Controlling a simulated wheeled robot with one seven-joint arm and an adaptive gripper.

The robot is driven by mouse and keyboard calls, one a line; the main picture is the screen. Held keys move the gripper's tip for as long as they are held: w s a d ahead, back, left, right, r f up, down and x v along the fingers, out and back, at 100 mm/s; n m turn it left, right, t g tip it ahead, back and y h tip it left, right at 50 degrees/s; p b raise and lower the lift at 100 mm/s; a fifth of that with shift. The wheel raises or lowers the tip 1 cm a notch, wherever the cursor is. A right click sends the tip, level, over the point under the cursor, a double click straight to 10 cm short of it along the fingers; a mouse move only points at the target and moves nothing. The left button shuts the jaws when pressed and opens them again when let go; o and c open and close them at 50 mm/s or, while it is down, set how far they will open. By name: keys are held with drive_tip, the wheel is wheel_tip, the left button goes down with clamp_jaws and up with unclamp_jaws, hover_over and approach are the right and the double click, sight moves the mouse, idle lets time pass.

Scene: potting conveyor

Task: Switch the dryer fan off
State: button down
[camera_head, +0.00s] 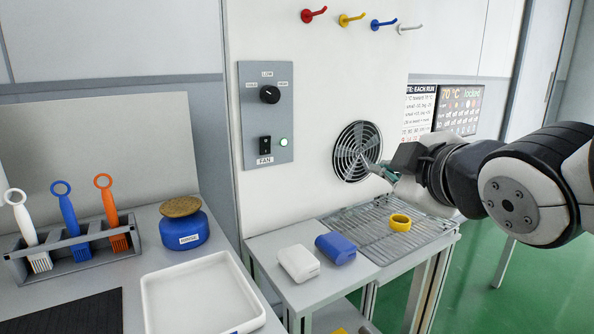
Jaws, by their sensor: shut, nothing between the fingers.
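The grey fan control panel (266,113) is on the white wall, left of the middle of the head view. It has a black rotary knob (270,94) at the top. Below it, above the FAN label, is a black rocker switch (265,146). A lamp (284,142) beside the switch glows pale green. The round dryer fan (358,151) sits behind a grille in the wall, to the right of the panel. My gripper (376,167) is shut and empty in front of the fan's lower right edge, well to the right of the switch and apart from it.
A wire rack (375,232) with a yellow ring (400,222) lies below the fan. A white box (298,263) and a blue box (335,248) stand beside it. Coloured hooks (350,20) stick out above. A white tray (160,318) is at the lower left.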

sight(266, 143)
drive_tip(key=w+a+f+n+t+y+b, duration=0.1)
drive_tip(key=a+n+y+b, duration=0.3)
drive_tip(key=a+n+b, duration=0.1)
drive_tip(key=w+a+f+n+y+b, duration=0.1)
drive_tip(key=a+n+y+b, duration=0.3)
drive_tip(key=a, duration=0.3)
drive_tip(key=shift+w+f+n+t+b, duration=0.4)
drive_tip(key=shift+n+b, duration=0.15)
drive_tip(key=shift+n, duration=0.25)
drive_tip(key=b+x, duration=0.2)
drive_tip(key=x, duration=1.1)
drive_tip(key=shift+w+a+r, duration=0.1)
drive_tip(key=shift+w+a, duration=0.1)
drive_tip(key=shift+w, duration=0.15)
drive_tip(key=shift+r, duration=0.1)
